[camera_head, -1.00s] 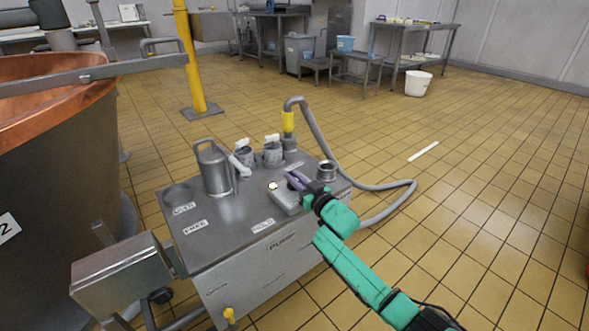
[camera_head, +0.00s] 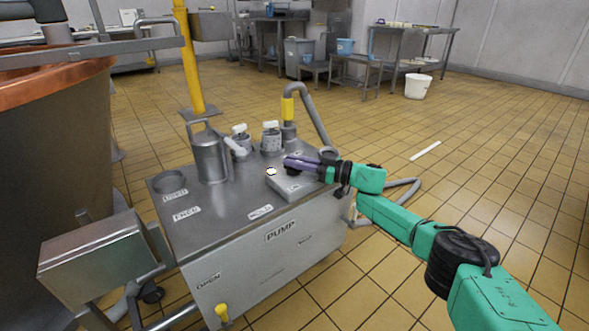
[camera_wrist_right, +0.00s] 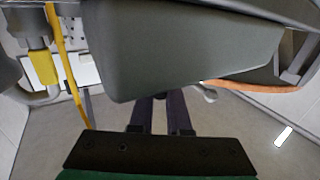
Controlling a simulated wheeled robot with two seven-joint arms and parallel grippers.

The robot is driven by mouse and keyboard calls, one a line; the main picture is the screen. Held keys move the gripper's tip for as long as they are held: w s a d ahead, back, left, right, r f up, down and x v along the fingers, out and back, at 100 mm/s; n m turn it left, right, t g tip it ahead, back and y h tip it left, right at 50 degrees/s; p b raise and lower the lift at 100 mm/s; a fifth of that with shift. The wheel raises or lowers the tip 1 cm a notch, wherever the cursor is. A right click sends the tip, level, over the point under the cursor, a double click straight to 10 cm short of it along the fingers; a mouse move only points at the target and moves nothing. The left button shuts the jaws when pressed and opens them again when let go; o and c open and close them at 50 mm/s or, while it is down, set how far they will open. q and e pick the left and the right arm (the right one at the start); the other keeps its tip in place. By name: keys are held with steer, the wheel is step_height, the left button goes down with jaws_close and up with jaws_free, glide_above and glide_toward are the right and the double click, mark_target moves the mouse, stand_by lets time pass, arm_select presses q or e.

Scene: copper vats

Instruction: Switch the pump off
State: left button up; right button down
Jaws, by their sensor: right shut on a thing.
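The pump (camera_head: 284,232) is a steel cabinet with a flat top, labelled PUMP on its front. On its top sits a small grey switch box (camera_head: 297,187) with a round pale button or lamp (camera_head: 271,171). My right gripper (camera_head: 290,163) reaches in from the right, its purple fingers low over the box beside that lamp. It is shut on the switch part there, which the fingers hide. In the right wrist view the two fingers (camera_wrist_right: 165,108) run up behind a large dark grey shape, and their tips are hidden. My left gripper is out of view.
A steel jug (camera_head: 209,158) and two white-topped containers (camera_head: 271,138) stand on the cabinet top. A grey hose (camera_head: 316,115) rises behind the box. A copper vat (camera_head: 60,85) is at the left.

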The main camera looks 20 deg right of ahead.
steer(key=shift+f, duration=0.1)
steer(key=c, duration=0.9)
jaws_free()
steer(key=shift+s+d, duration=0.1)
steer(key=shift+s+d, duration=0.1)
steer(key=shift+d, duration=0.1)
arm_select(q)
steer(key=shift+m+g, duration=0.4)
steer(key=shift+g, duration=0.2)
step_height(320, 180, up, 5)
steer(key=p, duration=0.4)
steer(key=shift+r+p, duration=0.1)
steer(key=shift+p, duration=0.25)
arm_select(e)
steer(key=v, duration=1.4)
